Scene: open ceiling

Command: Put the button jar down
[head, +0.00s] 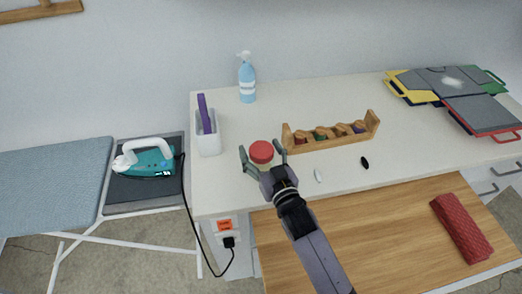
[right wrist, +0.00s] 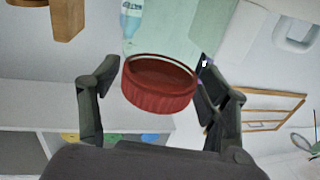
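The button jar, with a red ridged lid (head: 261,150) and a pale see-through body, is between the fingers of my right gripper (head: 263,160) near the table's front left. In the right wrist view the red lid (right wrist: 160,88) faces my palm, and the fingers (right wrist: 158,85) close in on the jar from both sides. The gripper looks shut on it. Whether the jar's base touches the white table (head: 235,190) is hidden. My left gripper is not in view.
A wooden rack with spools (head: 330,137), a white oval item (head: 318,175) and a black one (head: 364,162) lie right of the jar. A white holder (head: 208,140) stands left, a blue spray bottle (head: 247,85) behind. Clear table surrounds the jar.

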